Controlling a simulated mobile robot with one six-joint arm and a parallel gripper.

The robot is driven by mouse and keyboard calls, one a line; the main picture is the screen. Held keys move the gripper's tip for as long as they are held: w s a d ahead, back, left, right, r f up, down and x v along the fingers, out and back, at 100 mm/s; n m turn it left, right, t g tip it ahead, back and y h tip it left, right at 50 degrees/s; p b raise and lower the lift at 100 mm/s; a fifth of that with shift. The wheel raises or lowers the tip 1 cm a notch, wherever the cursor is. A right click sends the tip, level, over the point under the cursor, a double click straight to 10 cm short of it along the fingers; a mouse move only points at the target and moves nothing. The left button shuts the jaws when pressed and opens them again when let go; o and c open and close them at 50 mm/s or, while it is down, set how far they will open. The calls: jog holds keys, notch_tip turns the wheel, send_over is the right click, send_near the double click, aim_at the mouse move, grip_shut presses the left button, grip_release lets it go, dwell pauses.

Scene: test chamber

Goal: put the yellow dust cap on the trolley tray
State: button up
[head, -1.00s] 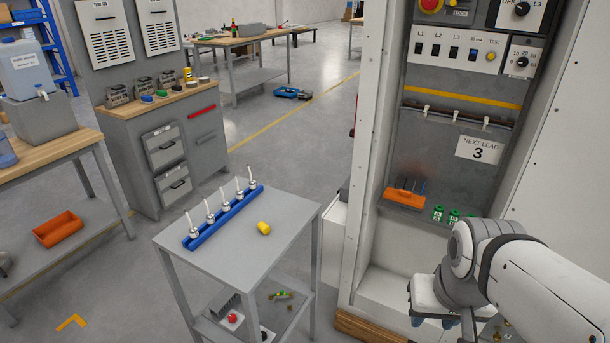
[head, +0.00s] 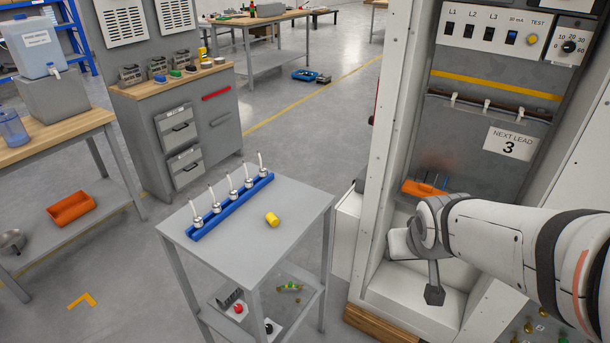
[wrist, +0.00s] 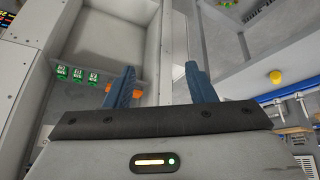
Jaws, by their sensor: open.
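The yellow dust cap (head: 272,219) lies on its side on the grey top of the trolley (head: 285,198), to the right of the blue rail (head: 232,205). In the wrist view the cap (wrist: 276,76) shows at the right, well away from my fingers. My gripper (wrist: 160,82) is open, with nothing between its two blue fingers. It is by the cabinet, to the right of the trolley; in the head view my arm hides most of it.
The blue rail holds several white-tipped parts. The trolley's lower shelf (head: 290,310) carries small items. The open cabinet (head: 392,150) has an orange holder (head: 422,188); green connectors (wrist: 78,74) show in the wrist view. The trolley top's front half is bare.

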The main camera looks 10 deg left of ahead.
jog(key=w+a+f+n+t+y+b, duration=0.25)
jog(key=w+a+f, duration=0.25)
jog(key=w+a, duration=0.3)
jog(key=n+t+y+b, duration=0.1)
jog(key=n+y+b, duration=0.1)
jog(key=n+y, duration=0.4)
send_near(276, 221)
jog(key=f+m, duration=0.2)
jog(key=shift+n+y, duration=0.25)
jog(key=shift+y, duration=0.2)
jog(key=x, duration=0.5)
jog(key=r+p+x, duration=0.1)
jog(key=x, duration=0.2)
jog(key=shift+w+a, duration=0.1)
jog(key=shift+w, duration=0.15)
jog(key=shift+c, duration=0.5)
grip_shut()
